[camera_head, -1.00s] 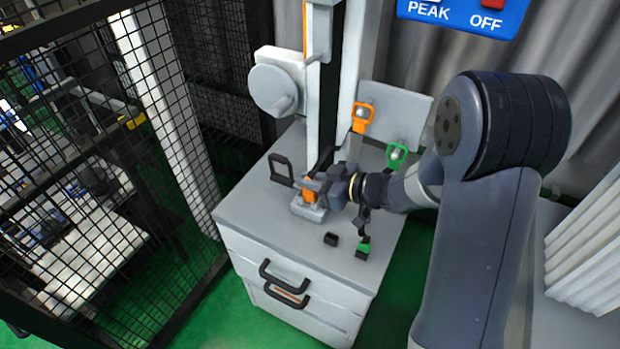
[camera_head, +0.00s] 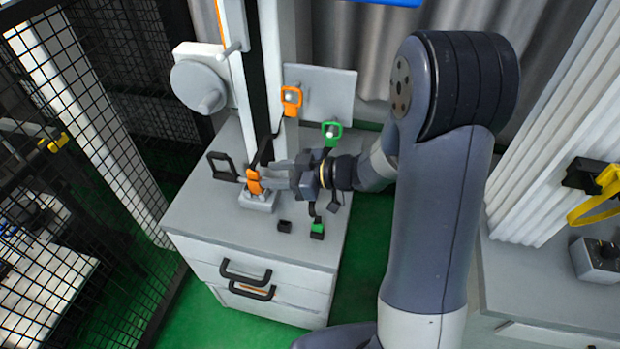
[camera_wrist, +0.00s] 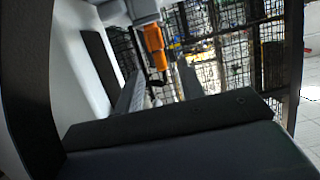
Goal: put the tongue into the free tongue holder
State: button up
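An orange tongue-like piece (camera_head: 254,182) stands upright at a grey block (camera_head: 259,201) on the grey cabinet top, beside the foot of the tower. It also shows in the wrist view (camera_wrist: 154,46). My gripper (camera_head: 266,175) reaches in from the right, with its fingertips at the orange piece; whether they grip it is hidden. A small black holder (camera_head: 284,226) near the cabinet's front edge looks empty. A similar black holder (camera_head: 317,236) to its right has a green piece (camera_head: 317,226) in it.
An orange tag (camera_head: 291,97) and a green tag (camera_head: 332,131) hang on a grey plate (camera_head: 335,88) behind. The tower column (camera_head: 262,85) and a black loop handle (camera_head: 222,166) stand close to my gripper. A mesh fence (camera_head: 95,190) is at left.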

aim_at(258, 172)
jog(key=s+d, duration=0.3)
jog(key=d, duration=0.5)
jog(key=shift+d, duration=0.3)
jog(key=shift+a, duration=0.1)
jog(key=w+a, duration=0.1)
jog(key=a, duration=0.3)
jog(key=w+a, duration=0.2)
jog(key=a, duration=0.2)
jog(key=w+a, duration=0.1)
jog(key=a, duration=0.4)
jog(key=shift+w+f, duration=0.25)
jog(key=shift+f, duration=0.05)
jog(key=shift+w+a+f, duration=0.2)
jog(key=shift+a, duration=0.3)
jog(key=shift+r, duration=0.15)
jog(key=shift+d, duration=0.1)
